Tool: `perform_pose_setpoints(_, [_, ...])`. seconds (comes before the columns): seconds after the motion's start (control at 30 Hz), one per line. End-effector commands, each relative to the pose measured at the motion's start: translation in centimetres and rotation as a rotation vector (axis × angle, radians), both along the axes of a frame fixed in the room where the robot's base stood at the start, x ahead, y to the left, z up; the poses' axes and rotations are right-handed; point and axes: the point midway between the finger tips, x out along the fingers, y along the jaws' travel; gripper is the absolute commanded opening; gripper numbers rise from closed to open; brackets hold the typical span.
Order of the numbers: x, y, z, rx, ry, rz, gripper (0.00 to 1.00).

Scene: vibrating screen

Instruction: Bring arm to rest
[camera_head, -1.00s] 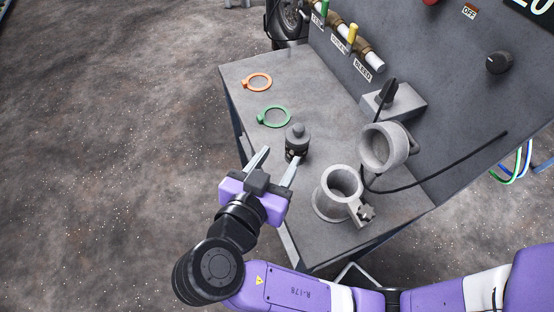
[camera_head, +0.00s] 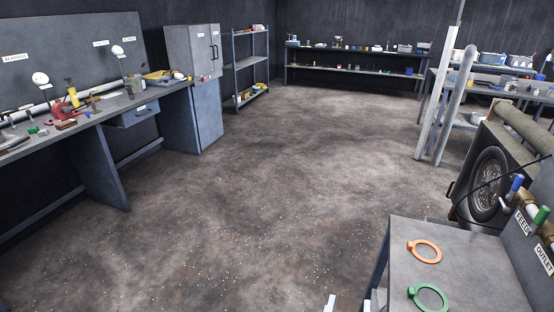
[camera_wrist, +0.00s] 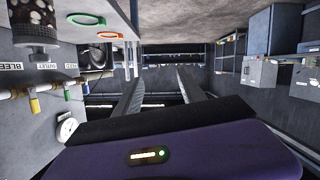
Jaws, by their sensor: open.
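My gripper (camera_head: 348,304) shows only as two pale fingertips at the bottom edge of the head view, left of the grey bench's near corner. The rest of my arm is out of that view. In the wrist view my gripper (camera_wrist: 160,76) has its two grey fingers apart, with nothing between them. The purple gripper body fills the bottom of that view. The wrist view is turned over, with the floor at the top.
The grey bench (camera_head: 462,262) holds an orange ring (camera_head: 437,251) and a green ring (camera_head: 444,297). Blue and green valve handles stand at its panel. A workbench (camera_head: 90,116) and cabinet (camera_head: 207,115) line the left. The middle floor (camera_head: 290,190) is clear.

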Motion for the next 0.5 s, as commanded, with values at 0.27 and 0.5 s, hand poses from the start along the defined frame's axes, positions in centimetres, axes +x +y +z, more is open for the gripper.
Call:
perform_pose_setpoints(0.27, [-5.1, 4.1, -2.9, 0.025, -0.058, 0.417, 0.48])
perform_pose_setpoints(0.5, [-12.3, 2.9, -1.6, 0.087, -0.186, 0.522, 0.48])
